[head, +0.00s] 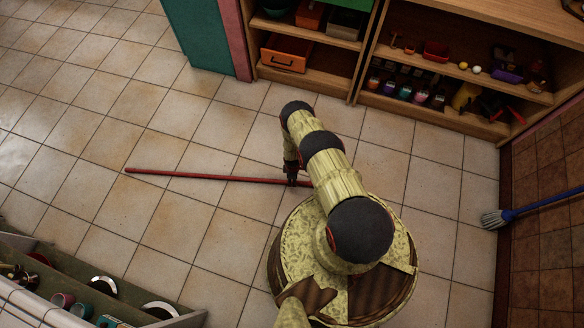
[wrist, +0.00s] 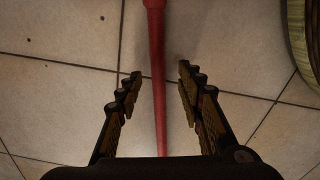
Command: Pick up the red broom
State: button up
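The red broom (head: 205,177) lies on the tiled floor in the head view. Its long thin handle runs from the left toward my arm, and its right end is hidden behind the arm. My gripper (head: 291,182) is low over the handle near that right part. In the wrist view the red handle (wrist: 158,50) runs from the top edge down between the two fingers of my gripper (wrist: 160,75). The fingers are spread apart, with a gap on each side of the handle. No broom head shows in either view.
A wooden shelf (head: 430,109) with small pots and an orange drawer (head: 286,54) stands at the back. A blue-handled broom (head: 545,207) is at the right by a brown tiled area. A low shelf unit with round items is at the lower left.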

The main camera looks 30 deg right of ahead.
notch_tip(320, 180, down, 5)
jog(key=b, duration=0.2)
jog(key=shift+w+f+b, duration=0.15)
jog(key=shift+b, duration=0.25)
jog(key=c, duration=0.3)
grip_shut()
